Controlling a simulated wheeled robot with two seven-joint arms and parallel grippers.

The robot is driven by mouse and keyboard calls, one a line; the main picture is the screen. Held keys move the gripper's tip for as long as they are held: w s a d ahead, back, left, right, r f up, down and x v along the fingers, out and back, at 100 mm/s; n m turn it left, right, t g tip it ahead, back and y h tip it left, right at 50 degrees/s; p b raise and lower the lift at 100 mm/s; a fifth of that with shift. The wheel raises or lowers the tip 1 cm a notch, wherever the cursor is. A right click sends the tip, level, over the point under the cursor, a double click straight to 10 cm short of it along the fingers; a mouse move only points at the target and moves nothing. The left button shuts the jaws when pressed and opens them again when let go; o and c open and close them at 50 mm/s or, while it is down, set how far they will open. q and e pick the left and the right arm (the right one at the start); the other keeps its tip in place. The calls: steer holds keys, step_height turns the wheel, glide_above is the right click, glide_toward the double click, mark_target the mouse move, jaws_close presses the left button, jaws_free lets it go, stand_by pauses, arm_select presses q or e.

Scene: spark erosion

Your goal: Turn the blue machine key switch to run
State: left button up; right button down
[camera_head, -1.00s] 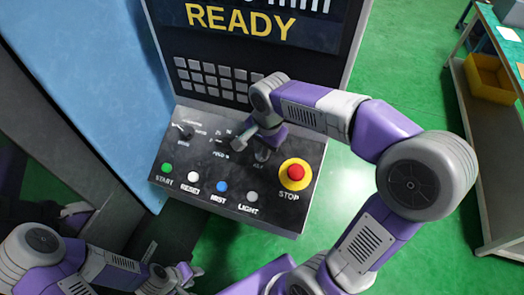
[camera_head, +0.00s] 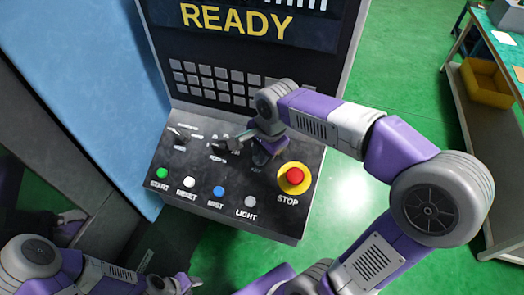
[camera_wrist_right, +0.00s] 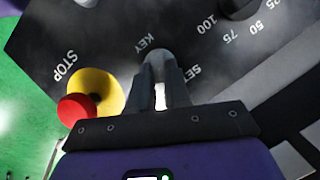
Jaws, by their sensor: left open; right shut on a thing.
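The control panel (camera_head: 205,208) of the blue machine (camera_head: 75,75) faces me, its screen (camera_head: 262,22) reading READY. My right gripper (camera_head: 265,158) reaches down onto the panel, left of the red STOP button (camera_head: 293,177). In the right wrist view its fingers (camera_wrist_right: 158,75) are closed on the key switch (camera_wrist_right: 155,57), beside the KEY and SET labels. The gripper hides the key switch in the head view, and which position it points to cannot be told. My left gripper (camera_head: 187,283) is open and empty at the bottom, below the panel.
The panel also holds a green START button (camera_head: 163,173), a RESET button (camera_head: 189,182), a blue MIST button (camera_head: 218,191) and a LIGHT button (camera_head: 250,201). A dial (camera_wrist_right: 237,6) with numbers is near the key switch. A bench with a yellow bin (camera_head: 488,80) stands far right.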

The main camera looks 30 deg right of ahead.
mark_target(265, 166)
steer(key=c, duration=1.1)
jaws_free()
steer(key=shift+s+a+f, duration=0.1)
steer(key=shift+s+f, duration=0.1)
steer(key=shift+w, duration=0.15)
steer(key=shift+r, duration=0.1)
steer(key=p+v, duration=0.1)
steer(key=v, duration=0.6)
steer(key=shift+w+r, duration=0.1)
steer(key=shift+r, duration=0.15)
